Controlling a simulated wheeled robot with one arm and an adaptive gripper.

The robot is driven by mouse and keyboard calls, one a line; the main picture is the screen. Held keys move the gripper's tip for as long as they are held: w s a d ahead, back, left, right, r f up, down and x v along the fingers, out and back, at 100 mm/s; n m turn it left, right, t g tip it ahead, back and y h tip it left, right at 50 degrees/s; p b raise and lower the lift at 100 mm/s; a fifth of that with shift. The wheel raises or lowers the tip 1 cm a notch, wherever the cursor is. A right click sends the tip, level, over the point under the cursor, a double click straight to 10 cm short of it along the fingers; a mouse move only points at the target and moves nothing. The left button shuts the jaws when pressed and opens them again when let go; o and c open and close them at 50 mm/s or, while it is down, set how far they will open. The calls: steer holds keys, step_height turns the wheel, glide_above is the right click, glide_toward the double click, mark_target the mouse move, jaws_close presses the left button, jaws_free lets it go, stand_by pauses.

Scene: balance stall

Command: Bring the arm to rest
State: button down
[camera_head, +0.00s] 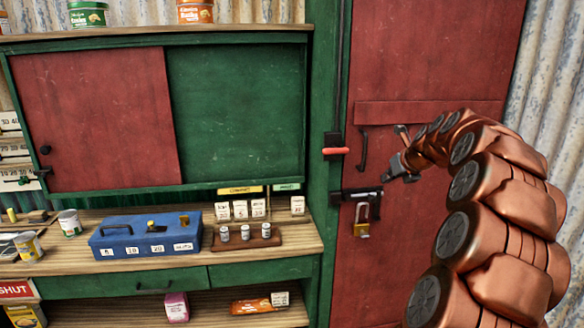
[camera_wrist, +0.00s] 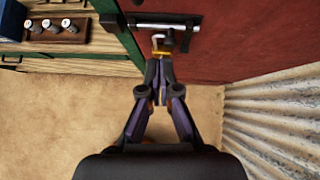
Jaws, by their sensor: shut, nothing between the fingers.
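My copper-coloured arm (camera_head: 478,190) reaches up from the lower right and bends over to the left. My gripper (camera_head: 398,168) is at its end, in front of the red door (camera_head: 432,70). In the wrist view my gripper (camera_wrist: 161,62) is shut, with its fingertips together and nothing held. The open-shackled padlock (camera_head: 361,228) hangs from the black bolt (camera_head: 358,194) on the door, left of and below my gripper. In the wrist view the padlock (camera_wrist: 160,47) shows just beyond the fingertips; whether they touch it I cannot tell.
A wooden counter (camera_head: 300,232) at the left holds a blue box (camera_head: 145,250), weights on a wooden block (camera_head: 262,240), small labelled cards and cans. Above it is a cupboard with a red sliding panel (camera_head: 95,115). A corrugated wall (camera_wrist: 275,125) stands at the right.

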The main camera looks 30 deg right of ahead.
steer(key=s+a+f+n+g+y, duration=0.25)
steer(key=a+n, duration=0.65)
steer(key=a, duration=0.7)
steer(key=s+a+f+n+g+y, duration=0.25)
steer(key=a+n, duration=0.65)
steer(key=a, duration=0.7)
steer(key=s+a+f+n+g+h, duration=0.1)
steer(key=s+a+f+n+g, duration=0.1)
steer(key=s+n, duration=0.5)
steer(key=s+a+f+n+g+h, duration=0.1)
steer(key=s+a+f+n, duration=0.4)
steer(key=s, duration=0.7)
steer(key=s+a+f+n+g, duration=0.3)
steer(key=s+a+n, duration=0.2)
steer(key=s+n, duration=0.3)
steer(key=s, duration=0.2)
steer(key=shift+s+a+f+n+h, duration=0.15)
steer(key=shift+s+f+n+h, duration=0.15)
steer(key=shift+s+f+h, duration=0.1)
